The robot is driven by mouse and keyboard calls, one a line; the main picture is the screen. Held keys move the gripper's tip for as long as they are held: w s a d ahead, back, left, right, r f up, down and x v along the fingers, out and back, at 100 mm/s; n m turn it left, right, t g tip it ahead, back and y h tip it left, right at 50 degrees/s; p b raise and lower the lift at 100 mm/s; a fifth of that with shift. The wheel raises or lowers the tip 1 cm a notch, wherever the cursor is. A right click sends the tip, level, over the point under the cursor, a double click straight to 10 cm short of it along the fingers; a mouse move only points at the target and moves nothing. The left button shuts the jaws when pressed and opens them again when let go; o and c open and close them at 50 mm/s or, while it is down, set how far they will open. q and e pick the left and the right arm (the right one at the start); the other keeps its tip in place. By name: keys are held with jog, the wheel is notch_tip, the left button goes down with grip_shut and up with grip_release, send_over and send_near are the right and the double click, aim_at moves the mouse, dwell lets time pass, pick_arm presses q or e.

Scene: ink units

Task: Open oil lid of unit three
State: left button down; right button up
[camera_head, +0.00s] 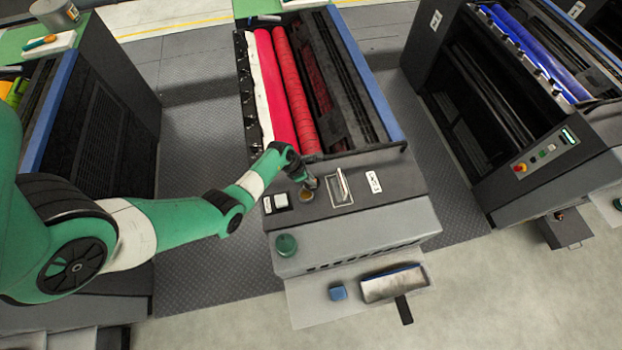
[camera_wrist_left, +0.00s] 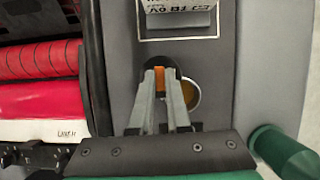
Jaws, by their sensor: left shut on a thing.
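The middle ink unit (camera_head: 400,215) has red rollers and a dark grey top. Its label is too small to read for certain. My left gripper (camera_head: 311,184) is over its front top panel. My right gripper is not in view.
A clear-framed slot (camera_head: 340,190) and a white label (camera_head: 374,182) lie right of the opening. A green knob (camera_head: 287,245) stands in front. Another unit with blue rollers (camera_head: 530,45) stands at right.

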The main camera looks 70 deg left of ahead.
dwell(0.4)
pick_arm(q)
jog(key=c, duration=0.9)
grip_release()
jog(key=shift+r, duration=0.1)
jog(key=v, duration=1.1)
jog(key=shift+s+r, duration=0.1)
jog(key=shift+r, duration=0.15)
